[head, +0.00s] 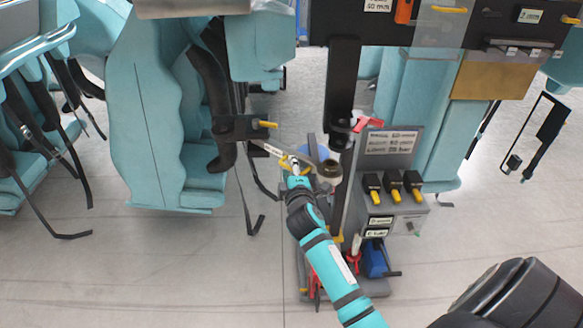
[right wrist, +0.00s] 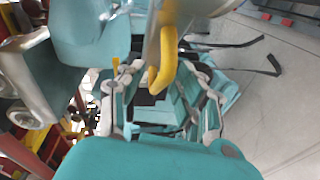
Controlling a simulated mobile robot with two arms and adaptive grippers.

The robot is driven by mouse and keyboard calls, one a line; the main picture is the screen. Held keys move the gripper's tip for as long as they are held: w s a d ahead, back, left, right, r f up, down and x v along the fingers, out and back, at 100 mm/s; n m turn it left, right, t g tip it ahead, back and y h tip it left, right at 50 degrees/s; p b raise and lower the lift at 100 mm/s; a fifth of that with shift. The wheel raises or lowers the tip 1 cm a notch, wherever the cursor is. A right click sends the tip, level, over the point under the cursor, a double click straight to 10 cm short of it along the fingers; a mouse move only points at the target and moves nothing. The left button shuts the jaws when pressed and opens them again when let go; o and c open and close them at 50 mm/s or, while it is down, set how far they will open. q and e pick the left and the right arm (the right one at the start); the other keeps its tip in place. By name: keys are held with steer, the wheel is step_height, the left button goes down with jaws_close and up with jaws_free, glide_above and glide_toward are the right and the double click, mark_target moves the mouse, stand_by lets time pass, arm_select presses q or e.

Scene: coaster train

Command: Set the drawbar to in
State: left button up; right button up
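A narrow pale bar with a label (head: 267,150), which may be the drawbar, runs from a dark bracket at the left seat car towards a round dark fitting (head: 329,168). I cannot read whether it is in or out. My right gripper (head: 293,168) is at this bar, beside a small yellow part (head: 284,161). My left gripper is not in view.
Teal seats (head: 165,120) with hanging black straps stand at the left. A control box with several yellow-tipped levers (head: 395,195) is right of my arm, below a label plate (head: 388,146). A black upright (head: 342,85) stands close behind the gripper. Open floor (head: 140,260) lies at front left.

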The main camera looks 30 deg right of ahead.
jaws_close()
steer(key=shift+w, duration=0.1)
stand_by(0.4)
